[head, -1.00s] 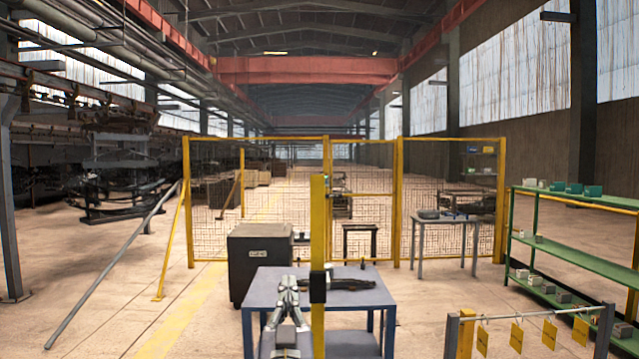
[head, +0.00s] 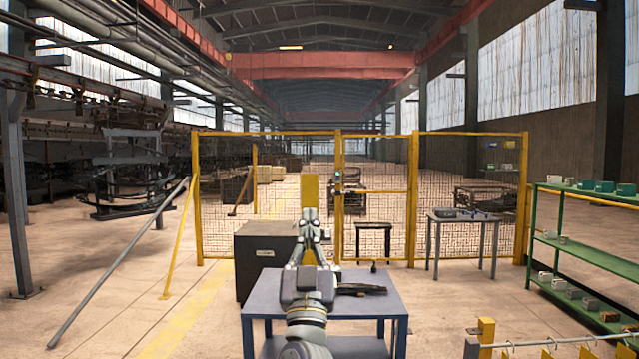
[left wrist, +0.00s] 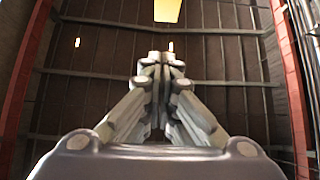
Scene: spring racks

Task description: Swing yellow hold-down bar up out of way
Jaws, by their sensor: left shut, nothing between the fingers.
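The yellow hold-down bar (head: 310,188) shows in the head view as a short upright yellow piece just above my left gripper's fingertips. Its lower part is hidden behind the gripper and arm. My left gripper (head: 311,215) is raised over the blue table, fingers together and empty, pointing up and away. In the left wrist view the shut fingers (left wrist: 162,60) point at a yellow piece (left wrist: 167,9), likely the bar, at the top edge. I cannot tell whether the fingertips touch it. My right gripper is not in view.
A dark object (head: 362,290) lies on the blue table (head: 385,309). A dark cabinet (head: 262,255) stands behind it on the left. A yellow mesh fence (head: 470,190) crosses the back. A green shelf (head: 590,250) and a tag rail (head: 560,342) are at the right.

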